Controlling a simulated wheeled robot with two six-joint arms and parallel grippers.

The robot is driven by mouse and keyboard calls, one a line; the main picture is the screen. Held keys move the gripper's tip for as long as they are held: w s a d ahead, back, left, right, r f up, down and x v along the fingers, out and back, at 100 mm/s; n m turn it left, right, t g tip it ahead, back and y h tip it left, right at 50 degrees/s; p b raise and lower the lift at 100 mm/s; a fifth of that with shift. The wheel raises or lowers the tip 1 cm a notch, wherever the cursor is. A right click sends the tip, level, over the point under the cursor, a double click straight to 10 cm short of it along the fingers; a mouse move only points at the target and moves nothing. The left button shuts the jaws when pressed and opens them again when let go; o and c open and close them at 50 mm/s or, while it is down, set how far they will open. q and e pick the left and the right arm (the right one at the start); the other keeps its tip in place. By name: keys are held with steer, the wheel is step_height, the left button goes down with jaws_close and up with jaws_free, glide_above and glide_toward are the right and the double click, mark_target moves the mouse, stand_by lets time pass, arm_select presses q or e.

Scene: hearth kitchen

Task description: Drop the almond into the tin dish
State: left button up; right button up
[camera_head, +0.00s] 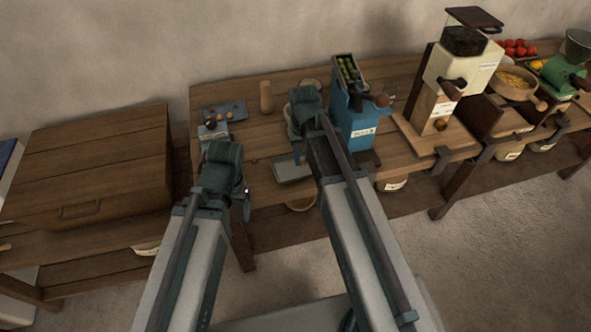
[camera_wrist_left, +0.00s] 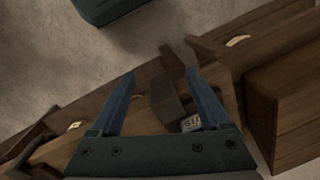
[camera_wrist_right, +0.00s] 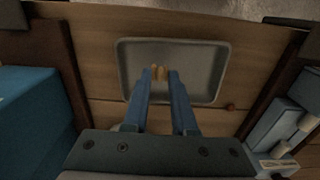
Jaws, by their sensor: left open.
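The tin dish (camera_head: 293,170) is a shallow grey rectangular tray on the wooden bench. It fills the upper middle of the right wrist view (camera_wrist_right: 222,62). My right gripper (camera_wrist_right: 160,72) is over the dish, its fingers close together on a small tan piece that looks like the almond (camera_wrist_right: 160,73). The almond's height above the dish floor is hard to tell. In the head view, my right gripper hides it. My left gripper (camera_head: 245,190) is open and empty at the front edge of the bench, left of the dish; its spread fingers show in the left wrist view (camera_wrist_left: 160,82).
A blue machine (camera_head: 356,122) stands right of the dish. A slate-coloured tray (camera_head: 234,107) with brown nuts and a wooden peg (camera_head: 266,97) stand behind. A small reddish nut (camera_wrist_right: 231,106) lies beside the dish. A wooden chest (camera_head: 95,165) is at the left.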

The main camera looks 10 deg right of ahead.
steer(key=o, duration=0.5)
steer(key=shift+c, duration=0.2)
steer(key=shift+r, duration=0.15)
step_height(320, 180, up, 14)
steer(key=p, duration=1.3)
steer(key=shift+f+p, duration=0.2)
steer(key=shift+p, duration=0.2)
steer(key=shift+a, duration=0.1)
steer(key=s+a+n+h, duration=0.1)
steer(key=s+a+n, duration=0.2)
steer(key=s+a, duration=0.7)
steer(key=s, duration=0.4)
steer(key=shift+s+a, duration=0.15)
